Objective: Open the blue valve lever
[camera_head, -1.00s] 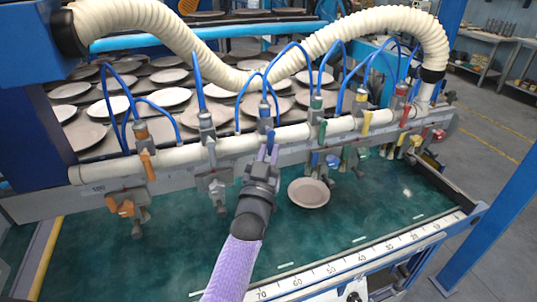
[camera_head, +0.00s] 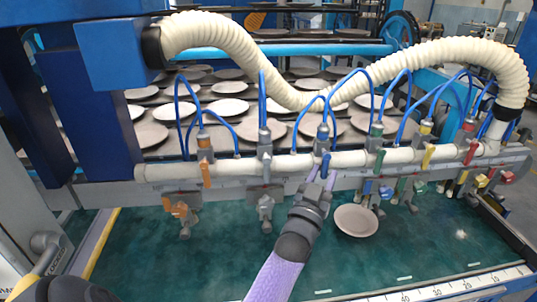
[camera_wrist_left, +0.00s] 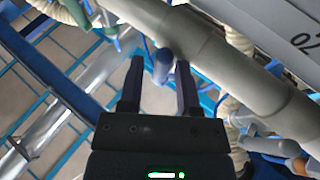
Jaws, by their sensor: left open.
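The blue valve lever (camera_head: 325,166) hangs on the cream horizontal pipe, below a valve with blue hoses, near the middle of the head view. My left gripper (camera_head: 319,178) is at the lever, its arm in a purple sleeve rising from the bottom. In the left wrist view, the open fingers (camera_wrist_left: 160,88) stand on either side of the blue lever (camera_wrist_left: 162,67), with gaps visible beside it. Contact cannot be told. My right gripper is not in view.
The cream pipe (camera_head: 350,158) carries orange (camera_head: 206,174), green, yellow and red levers to either side. A plate (camera_head: 356,220) lies on the green surface (camera_head: 240,262) below. A ribbed cream hose (camera_head: 300,98) arches above. Several plates lie on racks behind.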

